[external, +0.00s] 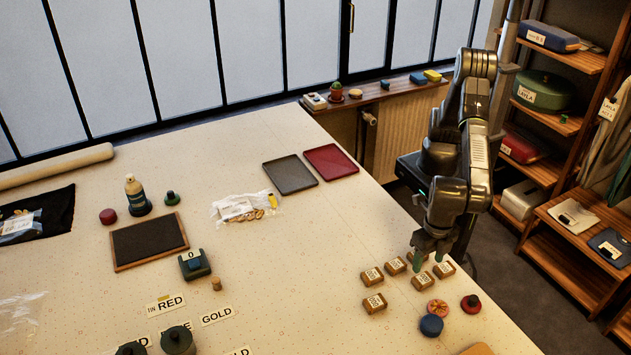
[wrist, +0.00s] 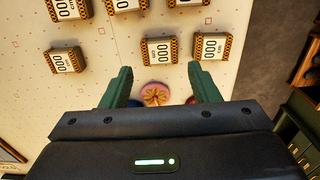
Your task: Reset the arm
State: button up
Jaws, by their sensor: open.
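My gripper (external: 431,260) is at the right part of the table, low over a group of small brown boxes with white labels. In the wrist view its two green fingers (wrist: 163,88) are spread apart with nothing held between them. A pink round item with a yellow flower-like top (wrist: 155,94) shows between the fingers in that view. Labelled boxes (wrist: 160,51) lie beyond the fingertips.
A blue round item (external: 431,325) and a red one (external: 471,304) sit near the table's right edge. A grey tray (external: 289,175) and a red tray (external: 330,162) lie farther back. A wooden shelf (external: 548,170) stands right of my arm. The middle of the table (external: 310,255) is clear.

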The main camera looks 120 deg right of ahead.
aim_at(423, 278)
notch_tip(423, 278, up, 5)
notch_tip(423, 278, down, 12)
jog(key=shift+r+p, duration=0.15)
jog(key=shift+p, duration=0.3)
notch_tip(423, 278, up, 11)
jog(key=b, duration=0.2)
jog(key=w+d+m, duration=0.2)
jog(key=w+d, duration=0.3)
jog(key=d, duration=0.7)
jog(key=w+d+m, duration=0.3)
jog(key=w+d, duration=0.2)
jog(key=d, duration=0.6)
jog(key=w+d+m, duration=0.2)
jog(key=w+d, duration=0.3)
jog(key=d, duration=0.7)
jog(key=s+d+m, duration=0.2)
jog(key=s+d, duration=0.1)
jog(key=d, duration=0.9)
jog(key=s+d+m, duration=0.2)
jog(key=s+d, duration=0.1)
jog(key=d, duration=0.9)
jog(key=s+d+m, duration=0.2)
jog(key=s+d, duration=0.1)
jog(key=d, duration=0.9)
jog(key=shift+d+f+m+p, duration=0.3)
jog(key=shift+d+m+p, duration=0.05)
jog(key=shift+m+p, duration=0.05)
